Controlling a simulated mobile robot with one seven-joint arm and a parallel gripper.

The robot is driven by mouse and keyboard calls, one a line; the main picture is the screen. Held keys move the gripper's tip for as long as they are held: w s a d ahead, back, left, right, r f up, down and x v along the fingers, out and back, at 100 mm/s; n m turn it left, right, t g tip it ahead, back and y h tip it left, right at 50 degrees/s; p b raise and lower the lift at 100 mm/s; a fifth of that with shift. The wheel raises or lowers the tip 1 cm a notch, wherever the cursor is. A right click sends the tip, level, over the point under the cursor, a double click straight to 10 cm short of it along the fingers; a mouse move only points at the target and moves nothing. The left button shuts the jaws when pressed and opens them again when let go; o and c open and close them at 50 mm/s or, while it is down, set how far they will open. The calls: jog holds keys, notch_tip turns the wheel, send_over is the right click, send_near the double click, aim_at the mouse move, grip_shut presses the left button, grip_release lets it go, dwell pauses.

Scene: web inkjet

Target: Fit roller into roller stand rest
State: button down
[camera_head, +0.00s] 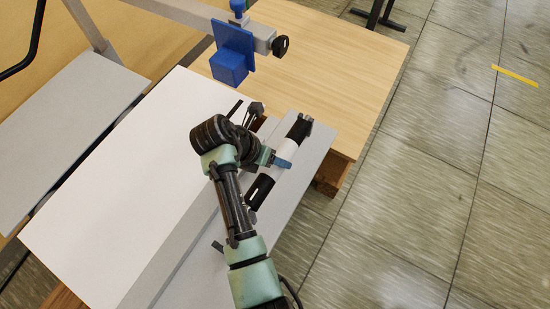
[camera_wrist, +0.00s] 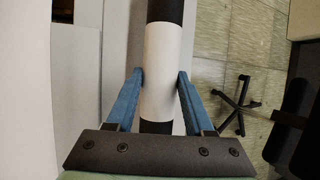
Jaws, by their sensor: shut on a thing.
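The roller (camera_head: 288,150) is a cylinder with a white middle and black ends, lying along the grey strip at the right side of the white table. Its white middle also fills the centre of the wrist view (camera_wrist: 162,60). My gripper (camera_head: 279,162) is shut on the white part, with one blue finger on each side in the wrist view (camera_wrist: 160,80). A small dark bracket (camera_head: 306,121) shows at the roller's far end and may be a rest of the stand. The near end is partly beside my arm, and I cannot tell whether either end is seated.
A white panel (camera_head: 110,190) lies left of my arm. A blue box-shaped head (camera_head: 231,55) hangs from a grey beam (camera_head: 180,12) above the wooden table (camera_head: 340,60). A chair base (camera_wrist: 237,105) stands on the tiled floor. The floor at right is mostly clear.

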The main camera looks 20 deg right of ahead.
jog(key=shift+c, duration=1.4)
grip_release()
jog(key=shift+r, duration=0.15)
jog(key=p+v, duration=0.3)
jog(key=v, duration=0.9)
jog(key=w+a+r+m+t+y, duration=0.1)
jog(key=w+r+m+t, duration=0.3)
jog(key=r, duration=0.5)
jog(key=w+a+r+m+t+y, duration=0.1)
jog(key=w+a+r+m+t, duration=0.1)
jog(key=w+r+m+t, duration=0.5)
jog(key=w+a+r+m+t+y, duration=0.1)
jog(key=w+r+m+t, duration=0.1)
jog(key=r, duration=1)
jog(key=s+a+r+m+t+y, duration=0.1)
jog(key=s+r+m+t, duration=0.25)
jog(key=r, duration=0.65)
jog(key=s+a+r+m+t, duration=0.1)
jog(key=s+r+m+t, duration=0.3)
jog(key=r, duration=0.5)
jog(key=s+r+m+t+y, duration=0.2)
jog(key=s+r+m+t, duration=0.3)
jog(key=s+r, duration=0.5)
notch_tip(320, 180, up, 2)
jog(key=shift+s+a+m+t, duration=0.2)
jog(key=shift+a+m+t, duration=0.2)
jog(key=shift+t, duration=0.25)
